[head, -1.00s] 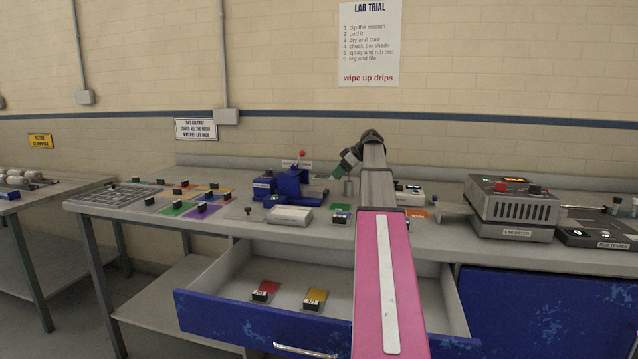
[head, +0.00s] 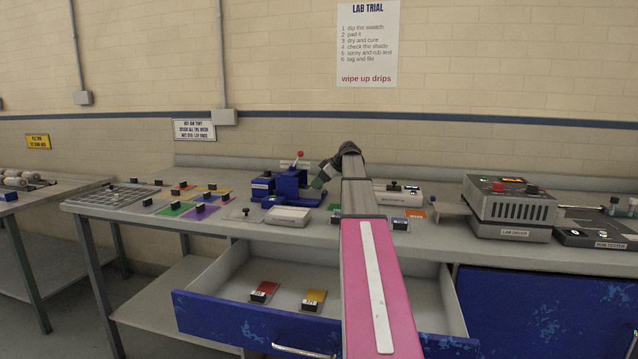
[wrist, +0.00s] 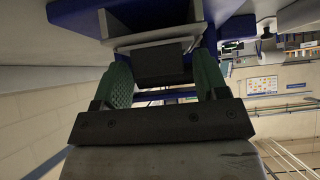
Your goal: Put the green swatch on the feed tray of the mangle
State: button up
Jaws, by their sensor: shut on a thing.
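The blue mangle (head: 290,183), with a red-knobbed lever, stands on the bench left of centre. My gripper (head: 319,183) is at its right side, close to it. In the wrist view my gripper (wrist: 160,84) has its green fingers shut on a dark block (wrist: 160,66), which looks like a swatch's handle. A grey plate-like part lies just beyond the block; I cannot tell whether it is swatch or tray. The held swatch's colour is hidden.
The open drawer (head: 235,312) below holds a red and a yellow swatch. A lab dryer (head: 510,208) stands to the right. My arm hides part of the bench's middle.

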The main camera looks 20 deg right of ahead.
jog(key=o, duration=1.1)
jog(key=v, duration=1.2)
